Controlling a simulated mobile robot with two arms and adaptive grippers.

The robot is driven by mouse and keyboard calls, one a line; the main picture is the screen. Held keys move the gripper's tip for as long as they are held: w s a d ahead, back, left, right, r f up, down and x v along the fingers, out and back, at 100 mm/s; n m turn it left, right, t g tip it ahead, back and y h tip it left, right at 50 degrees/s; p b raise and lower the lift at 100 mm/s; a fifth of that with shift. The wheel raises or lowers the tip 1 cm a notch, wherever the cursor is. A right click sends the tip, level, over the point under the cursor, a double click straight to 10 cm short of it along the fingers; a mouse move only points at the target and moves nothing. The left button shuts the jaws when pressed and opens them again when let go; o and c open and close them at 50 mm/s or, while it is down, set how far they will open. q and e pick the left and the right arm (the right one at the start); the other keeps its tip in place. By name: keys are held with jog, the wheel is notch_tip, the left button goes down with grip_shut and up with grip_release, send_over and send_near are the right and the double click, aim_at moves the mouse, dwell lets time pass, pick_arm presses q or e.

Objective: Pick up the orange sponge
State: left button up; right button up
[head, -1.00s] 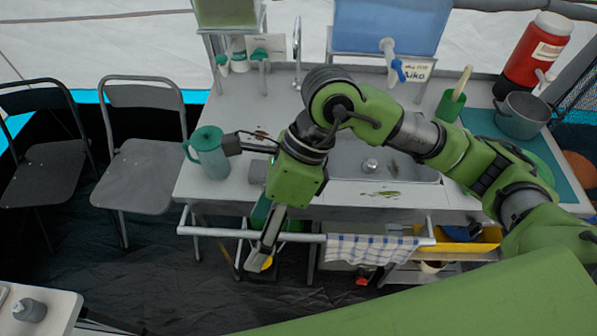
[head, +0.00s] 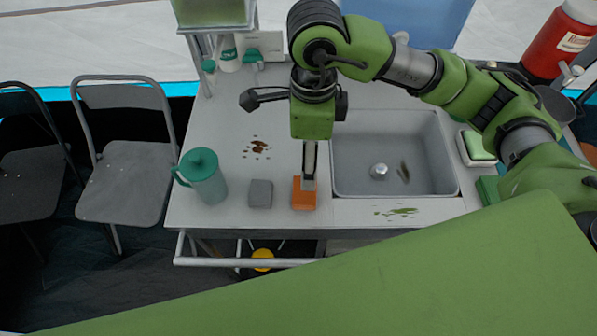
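The orange sponge (head: 304,199) lies on the light grey counter (head: 225,130), left of the sink and near the front edge. My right gripper (head: 309,183) points down, with its fingers at the far part of the sponge and covering some of it. I see the fingers edge-on, so I cannot tell whether they are open or shut, or whether they touch the sponge. My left gripper is not in view.
A grey sponge-like block (head: 260,194) lies just left of the orange sponge. A green pitcher (head: 205,180) stands further left. The sink (head: 350,150) is to the right. Brown stains (head: 257,147) and a green stain (head: 397,211) mark the counter.

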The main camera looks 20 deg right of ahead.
notch_tip(320, 180, down, 2)
jog(key=p, duration=0.2)
send_over(305, 193)
jog(key=f, duration=0.3)
jog(key=d+f, duration=0.1)
jog(key=f, duration=0.1)
jog(key=shift+w+f, duration=0.25)
jog(key=shift+f, duration=0.1)
jog(key=shift+w+a+f, duration=0.1)
jog(key=shift+w+f, duration=0.05)
jog(key=shift+f, duration=0.4)
jog(key=f, duration=0.1)
jog(key=f+p, duration=0.1)
jog(key=f, duration=0.1)
jog(key=f+p, duration=0.1)
jog(key=shift+a+f, duration=0.15)
jog(key=shift+a, duration=0.15)
jog(key=shift+f, duration=0.2)
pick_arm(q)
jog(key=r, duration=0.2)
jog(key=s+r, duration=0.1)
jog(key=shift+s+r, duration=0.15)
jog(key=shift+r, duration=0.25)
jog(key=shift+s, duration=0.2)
pick_arm(e)
jog(key=c, duration=0.9)
